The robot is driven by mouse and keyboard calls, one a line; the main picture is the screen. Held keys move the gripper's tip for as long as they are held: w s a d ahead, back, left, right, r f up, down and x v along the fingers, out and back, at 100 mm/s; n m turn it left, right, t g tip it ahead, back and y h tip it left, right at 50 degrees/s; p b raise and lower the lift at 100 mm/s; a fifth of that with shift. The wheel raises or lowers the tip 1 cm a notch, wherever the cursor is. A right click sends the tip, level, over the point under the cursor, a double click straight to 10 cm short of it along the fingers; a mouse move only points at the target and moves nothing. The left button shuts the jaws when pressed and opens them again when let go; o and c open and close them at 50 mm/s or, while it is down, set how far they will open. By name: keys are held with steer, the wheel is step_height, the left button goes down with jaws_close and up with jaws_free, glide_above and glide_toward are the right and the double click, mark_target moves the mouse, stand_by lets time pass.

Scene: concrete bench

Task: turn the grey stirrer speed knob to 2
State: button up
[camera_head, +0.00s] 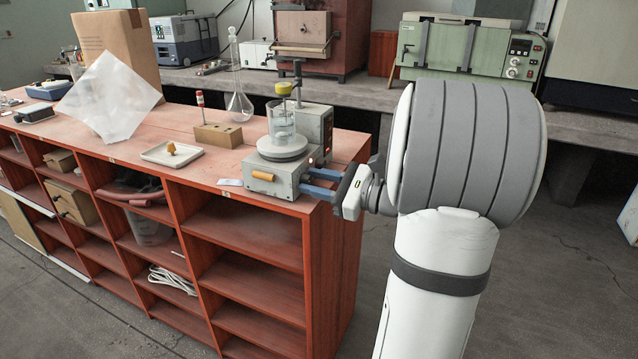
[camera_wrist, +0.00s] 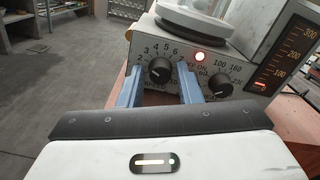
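The grey stirrer unit (camera_head: 288,187) stands near the right end of the red bench, with a beaker on its round plate. In the wrist view its front panel (camera_wrist: 207,57) carries the dark speed knob (camera_wrist: 160,70), ringed by numbers from about 2 to 7. The knob's exact pointer setting is too small to tell. A second dark knob (camera_wrist: 220,85) sits to its right, below a lit red lamp. My gripper (camera_wrist: 161,76) is open, with one blue finger on each side of the speed knob. I cannot tell whether the fingers touch it. My gripper also shows in the head view (camera_head: 318,184).
A beaker (camera_head: 281,122) stands on the plate (camera_head: 282,148). A lit temperature scale (camera_wrist: 288,57) rises behind the panel's right side. A flask (camera_head: 239,104), a wooden block (camera_head: 218,134) and a white tray (camera_head: 172,154) stand left of the stirrer. The floor right of the bench is clear.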

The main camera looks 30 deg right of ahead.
jaws_close()
steer(key=shift+f+n+b, duration=0.15)
steer(key=shift+n+b, duration=0.35)
steer(key=shift+n, duration=0.4)
jaws_free()
